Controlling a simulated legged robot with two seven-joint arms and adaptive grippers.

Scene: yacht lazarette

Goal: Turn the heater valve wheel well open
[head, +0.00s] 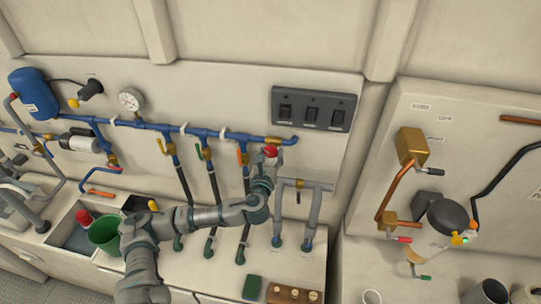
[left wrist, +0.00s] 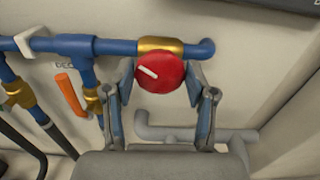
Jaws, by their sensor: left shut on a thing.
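The valve wheel is a red round knob with a white pointer mark, at the right end of the blue pipe. It shows in the head view (head: 270,151) and large in the left wrist view (left wrist: 160,72). Its white mark points to the upper left in the left wrist view. My left gripper (left wrist: 160,82) has its two fingers on either side of the red wheel and is shut on it. In the head view the left gripper (head: 268,160) covers the lower part of the wheel. My right gripper is in neither view.
A brass fitting (left wrist: 160,46) sits on the blue pipe (left wrist: 85,45) behind the wheel. An orange lever (left wrist: 70,94) is close to the left finger. Grey pipes (head: 314,212) stand just right of my gripper. A black switch panel (head: 312,116) is above. A green bucket (head: 105,232) stands at lower left.

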